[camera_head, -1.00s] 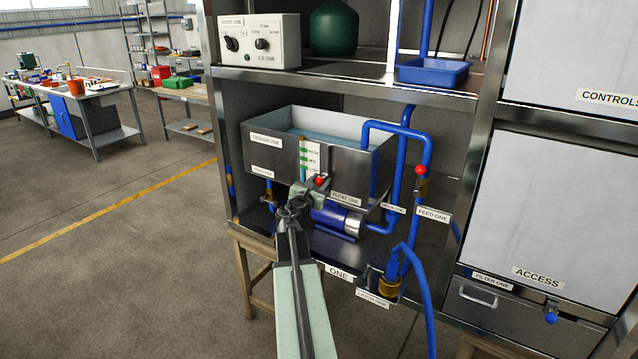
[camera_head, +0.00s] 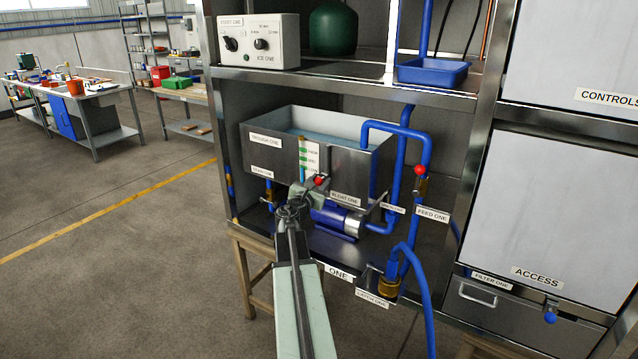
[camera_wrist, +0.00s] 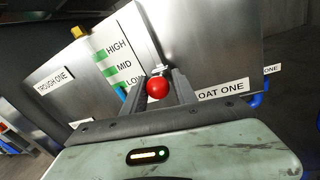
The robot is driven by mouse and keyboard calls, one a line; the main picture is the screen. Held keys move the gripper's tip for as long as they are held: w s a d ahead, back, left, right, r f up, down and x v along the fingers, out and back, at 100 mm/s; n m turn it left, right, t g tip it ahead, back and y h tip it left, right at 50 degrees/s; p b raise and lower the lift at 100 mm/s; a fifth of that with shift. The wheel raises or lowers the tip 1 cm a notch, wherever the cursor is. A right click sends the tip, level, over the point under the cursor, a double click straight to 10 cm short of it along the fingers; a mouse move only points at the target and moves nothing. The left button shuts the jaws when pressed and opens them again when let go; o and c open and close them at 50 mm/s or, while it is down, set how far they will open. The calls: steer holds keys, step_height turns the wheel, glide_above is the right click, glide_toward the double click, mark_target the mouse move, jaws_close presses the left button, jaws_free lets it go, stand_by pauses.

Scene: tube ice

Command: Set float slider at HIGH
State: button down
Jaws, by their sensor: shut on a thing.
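The float slider's red knob (camera_wrist: 158,87) sits between my gripper's (camera_wrist: 160,90) fingers in the wrist view, which are shut on it. In the head view the red knob (camera_head: 319,181) shows at my gripper (camera_head: 312,185), in front of the trough. The white scale plate (camera_wrist: 121,58) with green marks reads HIGH, MID and LOW from top to bottom. The knob is beside the LOW mark, whose label is partly covered. The metal trough (camera_head: 262,157) holds water and carries the label FLOAT ONE (camera_wrist: 222,89).
A blue pump (camera_head: 338,218) sits under the trough. Blue pipes and a feed valve with a red knob (camera_head: 421,170) stand to the right. A shelf (camera_head: 345,86) runs above the trough. Open floor (camera_head: 120,250) lies to the left.

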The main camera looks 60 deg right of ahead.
steer(key=shift+w+a+r, duration=0.1)
steer(key=shift+w+a, duration=0.05)
steer(key=shift+w, duration=0.15)
step_height(320, 180, up, 7)
steer(key=p, duration=0.7)
steer(key=c, duration=1.1)
jaws_free()
steer(key=shift+w, duration=0.1)
steer(key=shift+s, duration=0.2)
